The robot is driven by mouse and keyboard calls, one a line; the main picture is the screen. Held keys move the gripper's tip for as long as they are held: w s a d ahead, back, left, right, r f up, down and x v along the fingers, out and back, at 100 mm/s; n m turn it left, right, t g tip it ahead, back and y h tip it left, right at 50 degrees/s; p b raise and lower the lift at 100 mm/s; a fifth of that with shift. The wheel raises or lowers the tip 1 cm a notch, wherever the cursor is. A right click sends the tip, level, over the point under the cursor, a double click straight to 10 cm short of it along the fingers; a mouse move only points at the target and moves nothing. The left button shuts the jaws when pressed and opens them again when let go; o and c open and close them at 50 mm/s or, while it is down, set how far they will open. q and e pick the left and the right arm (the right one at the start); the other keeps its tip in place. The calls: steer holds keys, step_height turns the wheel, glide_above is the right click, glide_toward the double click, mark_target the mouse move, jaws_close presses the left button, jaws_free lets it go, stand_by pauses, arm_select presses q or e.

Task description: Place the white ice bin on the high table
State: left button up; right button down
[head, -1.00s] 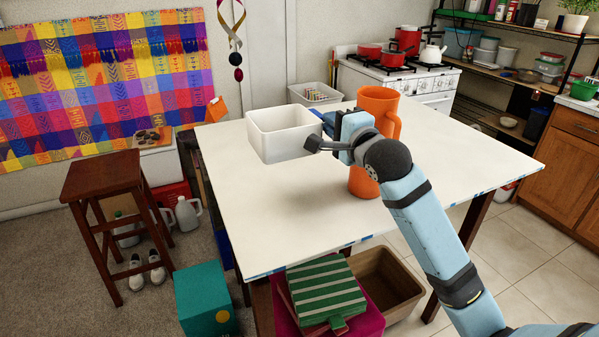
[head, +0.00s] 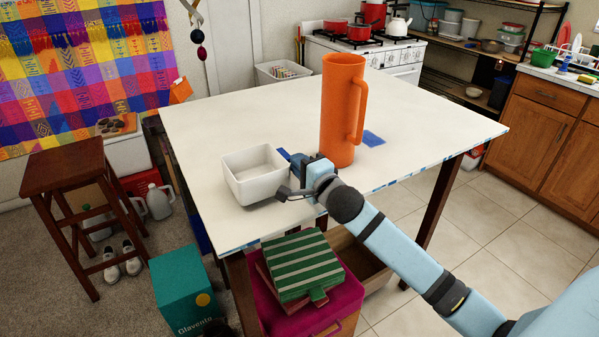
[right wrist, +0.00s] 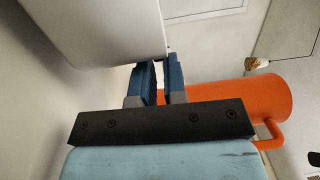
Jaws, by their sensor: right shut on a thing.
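The white ice bin (head: 264,187) is upright at the near left part of the white-topped high table (head: 240,115). I cannot tell whether its base touches the tabletop or hovers just above it. My right gripper (head: 291,162) is at the bin's right side, shut on its wall. In the right wrist view the bin (right wrist: 95,25) fills the upper left, and the blue fingers (right wrist: 161,80) are close together at its edge. My left gripper is not in view.
A tall orange pitcher (head: 341,110) stands on the table, right of and behind the bin. A blue patch (head: 373,138) lies beside it. The tabletop's back left is clear. A wooden stool (head: 68,175) and a teal box (head: 183,295) stand at the left.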

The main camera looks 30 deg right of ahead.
steer(key=shift+f, duration=0.9)
steer(key=c, duration=1.2)
jaws_free()
steer(key=shift+o, duration=0.2)
steer(key=s, duration=1.2)
steer(key=s+a+f+n+g+y, duration=0.1)
steer(key=s+a+f+n+g, duration=0.1)
steer(key=s+a+f+n, duration=0.3)
steer(key=s+a+f+n+g+y, duration=0.1)
steer(key=s+a+f+n+g, duration=0.2)
steer(key=s+a+f+n, duration=0.2)
steer(key=s+a+f+n+g+y, duration=0.1)
steer(key=s+a+f+n, duration=0.4)
steer(key=f+n, duration=0.5)
step_height(320, 180, down, 7)
steer(key=shift+s+a+r+g, duration=0.15)
steer(key=shift+a+r+g, duration=0.05)
steer(key=shift+a+g, duration=0.8)
